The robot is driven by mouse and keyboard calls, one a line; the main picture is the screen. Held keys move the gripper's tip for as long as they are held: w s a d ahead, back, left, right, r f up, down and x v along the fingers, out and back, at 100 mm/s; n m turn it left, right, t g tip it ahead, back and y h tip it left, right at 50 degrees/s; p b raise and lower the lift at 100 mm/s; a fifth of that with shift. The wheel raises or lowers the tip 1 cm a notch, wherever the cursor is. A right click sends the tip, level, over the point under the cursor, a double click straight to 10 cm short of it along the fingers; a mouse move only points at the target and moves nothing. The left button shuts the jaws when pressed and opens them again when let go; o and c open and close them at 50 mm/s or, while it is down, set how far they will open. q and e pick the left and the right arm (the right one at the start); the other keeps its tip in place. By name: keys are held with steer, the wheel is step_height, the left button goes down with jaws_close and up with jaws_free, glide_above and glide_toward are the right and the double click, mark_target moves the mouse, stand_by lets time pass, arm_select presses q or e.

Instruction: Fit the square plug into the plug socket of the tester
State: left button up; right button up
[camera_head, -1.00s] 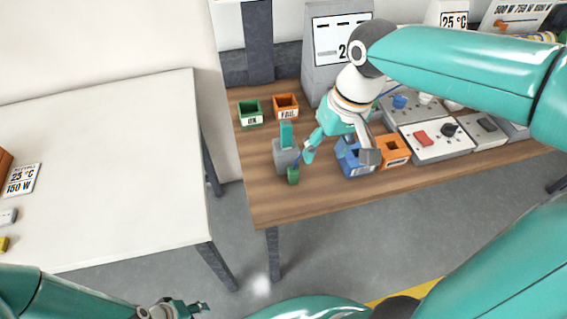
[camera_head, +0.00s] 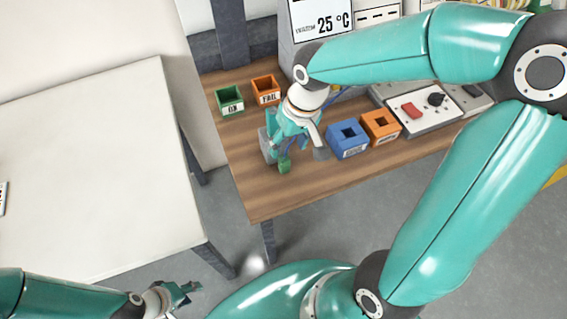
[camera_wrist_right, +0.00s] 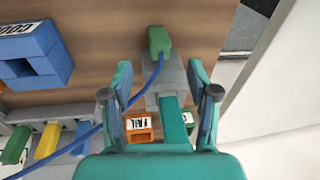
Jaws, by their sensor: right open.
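A small green block (camera_head: 284,166), which looks like the plug, sits at the front of a grey block (camera_head: 267,148) on the wooden table. In the right wrist view the green block (camera_wrist_right: 159,41) has a blue cable (camera_wrist_right: 147,82) running to the lower left. I cannot identify the tester's plug socket.
A blue block (camera_head: 349,151) and an orange block (camera_head: 382,138) with square holes stand right of the gripper. Green OK (camera_head: 229,108) and orange FAIL (camera_head: 266,98) boxes stand behind. A grey panel (camera_head: 425,116) has a red switch and black knob. The white table (camera_head: 90,180) is mostly clear.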

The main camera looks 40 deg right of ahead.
mark_target(284, 158)
steer(key=shift+w+a+f+p, duration=0.1)
steer(key=shift+f, duration=0.9)
steer(key=shift+w+a+f+p, duration=0.1)
steer(key=shift+w+a+f, duration=0.05)
steer(key=shift+f, duration=0.9)
steer(key=shift+w+a+f+p, duration=0.1)
steer(key=shift+f, duration=0.9)
jaws_close()
